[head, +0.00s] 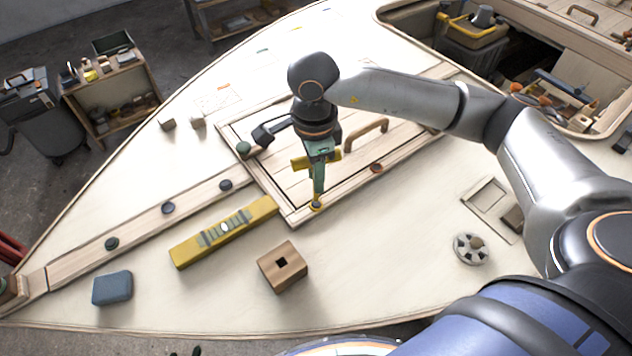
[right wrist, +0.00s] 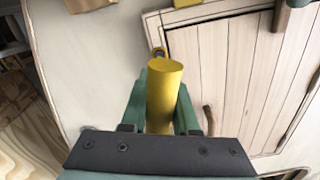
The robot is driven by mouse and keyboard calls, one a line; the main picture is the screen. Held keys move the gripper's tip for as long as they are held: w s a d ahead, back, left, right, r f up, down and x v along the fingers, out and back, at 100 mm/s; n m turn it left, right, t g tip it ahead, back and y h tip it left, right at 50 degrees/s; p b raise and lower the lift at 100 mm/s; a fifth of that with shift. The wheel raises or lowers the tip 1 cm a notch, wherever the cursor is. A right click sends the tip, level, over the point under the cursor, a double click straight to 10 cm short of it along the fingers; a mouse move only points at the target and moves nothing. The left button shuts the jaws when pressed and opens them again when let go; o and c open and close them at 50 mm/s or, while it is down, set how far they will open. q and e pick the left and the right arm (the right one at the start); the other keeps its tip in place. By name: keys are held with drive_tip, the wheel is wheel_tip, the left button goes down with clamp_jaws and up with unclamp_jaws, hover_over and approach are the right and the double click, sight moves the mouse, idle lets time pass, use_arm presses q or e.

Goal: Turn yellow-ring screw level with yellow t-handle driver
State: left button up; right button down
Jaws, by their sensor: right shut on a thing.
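My right gripper (head: 318,168) points down over the near corner of the wooden hatch panel (head: 285,165). Its green fingers are shut on the yellow t-handle driver (head: 301,163), whose crossbar sticks out on both sides. The yellow-ring screw (head: 316,205) is at the hatch's near corner, directly below the fingers. In the right wrist view, the driver's yellow handle (right wrist: 165,95) lies between the fingers, and a dark piece with a yellow edge (right wrist: 160,53) shows just past it. The driver's tip is hidden, so I cannot tell whether it sits in the screw. My left gripper is out of view.
A yellow spirit level (head: 190,251) lies left of the screw. A wooden block with a square hole (head: 282,267), a blue-grey box (head: 112,288) and a grey wheel (head: 471,248) stand nearer. A wooden handle (head: 366,134) rises from the hatch. An orange-ringed screw (head: 376,167) is at its right edge.

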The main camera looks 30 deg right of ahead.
drive_tip(key=shift+f+n+b, duration=0.2)
drive_tip(key=shift+n+b, duration=0.45)
drive_tip(key=shift+n, duration=0.55)
drive_tip(key=shift+r+n, duration=0.1)
drive_tip(key=shift+n, duration=0.2)
drive_tip(key=shift+r, duration=0.1)
use_arm(q)
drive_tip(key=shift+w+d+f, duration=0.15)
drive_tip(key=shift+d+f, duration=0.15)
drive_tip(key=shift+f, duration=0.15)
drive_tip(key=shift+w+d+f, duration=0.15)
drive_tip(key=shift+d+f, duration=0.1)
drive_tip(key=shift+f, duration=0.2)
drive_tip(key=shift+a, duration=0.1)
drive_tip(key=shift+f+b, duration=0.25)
drive_tip(key=shift+b, duration=0.2)
use_arm(e)
drive_tip(key=shift+f, duration=0.2)
drive_tip(key=shift+f+b, duration=0.45)
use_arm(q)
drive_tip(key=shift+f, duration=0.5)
